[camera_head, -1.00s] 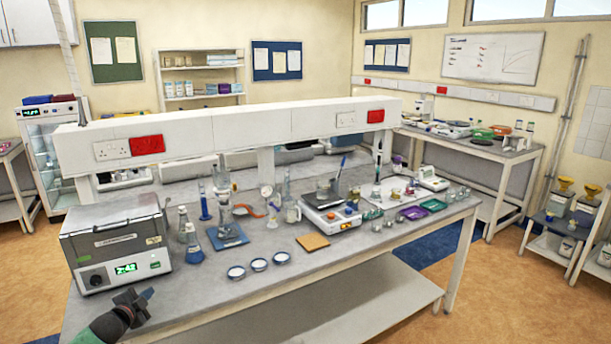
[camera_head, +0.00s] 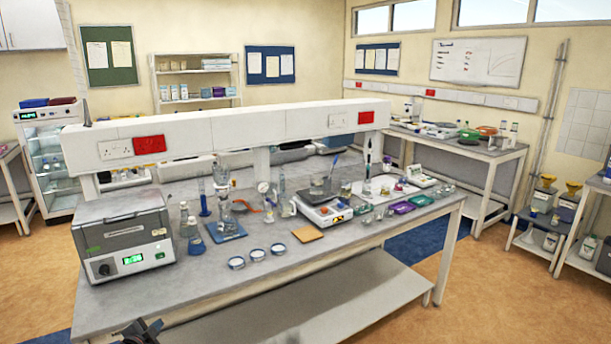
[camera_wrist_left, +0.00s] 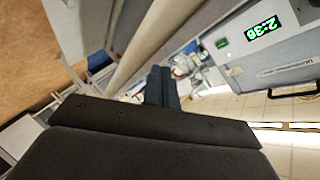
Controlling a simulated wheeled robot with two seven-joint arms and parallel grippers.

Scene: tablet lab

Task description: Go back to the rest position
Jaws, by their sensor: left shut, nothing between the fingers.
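My left gripper (camera_head: 143,330) shows at the bottom edge of the head view, mostly cut off by the frame. It is below the front edge of the lab bench (camera_head: 330,262), apart from it, with nothing held. In the left wrist view its fingers (camera_wrist_left: 162,88) are together and empty. The grey bath with a green display (camera_head: 122,232) stands on the bench's left end, above the gripper in the head view. It also shows at the upper right of the left wrist view (camera_wrist_left: 260,50). My right gripper is not in view.
On the bench are blue-rimmed dishes (camera_head: 257,254), a cork-coloured mat (camera_head: 307,234), a balance (camera_head: 322,214) and several glass vessels. A white socket rail (camera_head: 220,130) runs above the bench. Orange floor (camera_head: 500,290) is clear at the right.

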